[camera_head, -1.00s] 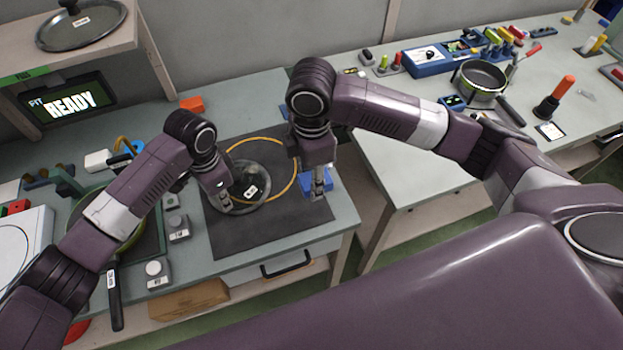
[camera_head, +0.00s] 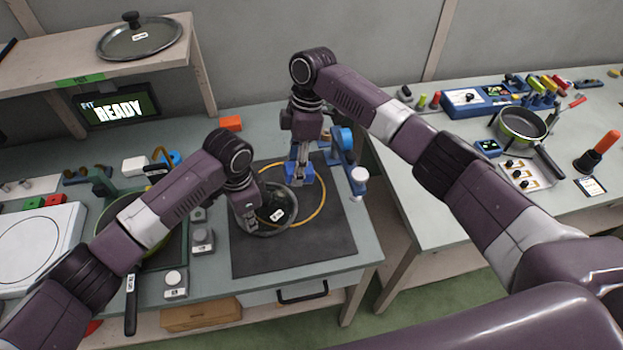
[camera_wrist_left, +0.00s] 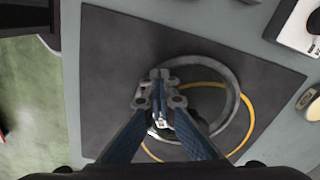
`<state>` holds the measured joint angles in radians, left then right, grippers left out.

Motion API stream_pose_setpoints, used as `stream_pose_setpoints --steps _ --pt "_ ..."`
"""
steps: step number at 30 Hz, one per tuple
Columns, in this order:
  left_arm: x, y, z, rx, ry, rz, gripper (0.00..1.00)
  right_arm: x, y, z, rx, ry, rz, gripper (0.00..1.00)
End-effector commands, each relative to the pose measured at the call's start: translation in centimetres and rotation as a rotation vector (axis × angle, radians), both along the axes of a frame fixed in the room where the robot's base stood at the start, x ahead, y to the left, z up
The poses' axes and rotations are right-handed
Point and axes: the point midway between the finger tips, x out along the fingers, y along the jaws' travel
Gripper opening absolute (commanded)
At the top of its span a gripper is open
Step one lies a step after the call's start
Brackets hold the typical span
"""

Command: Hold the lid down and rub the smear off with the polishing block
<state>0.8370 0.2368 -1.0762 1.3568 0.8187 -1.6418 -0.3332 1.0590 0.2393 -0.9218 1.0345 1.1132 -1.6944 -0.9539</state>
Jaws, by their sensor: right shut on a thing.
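The glass lid (camera_head: 284,228) with its metal rim lies on the dark mat, partly inside a yellow ring (camera_head: 322,205). Its dark labelled knob faces up. My left gripper (camera_head: 251,226) is low at the lid's left rim. In the left wrist view its fingertips (camera_wrist_left: 160,88) are close together over the rim, beside the knob; I cannot tell whether they press on it. My right gripper (camera_head: 298,178) is shut on the blue polishing block (camera_head: 319,172) near the ring's far side, beyond the knob. I cannot make out the smear.
A blue fixture with a white knob (camera_head: 358,176) stands at the mat's right edge. A pan (camera_head: 163,250) and small grey button boxes (camera_head: 202,238) are left of the mat. An orange block (camera_head: 231,123) lies behind. The mat's front is clear.

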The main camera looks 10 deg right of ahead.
Motion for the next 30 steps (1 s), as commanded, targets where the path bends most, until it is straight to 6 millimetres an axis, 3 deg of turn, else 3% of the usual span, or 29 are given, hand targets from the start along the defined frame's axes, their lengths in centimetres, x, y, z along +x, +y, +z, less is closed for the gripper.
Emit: stream_pose_setpoints --steps 11,30 --pt "0.0 0.0 -0.1 0.001 0.0 0.0 0.0 1.4 1.5 -0.3 0.039 0.027 0.007 0.16" --pt "0.0 0.0 -0.1 0.001 0.001 0.0 0.0 0.5 2.8 -5.6 0.039 0.027 0.006 0.16"
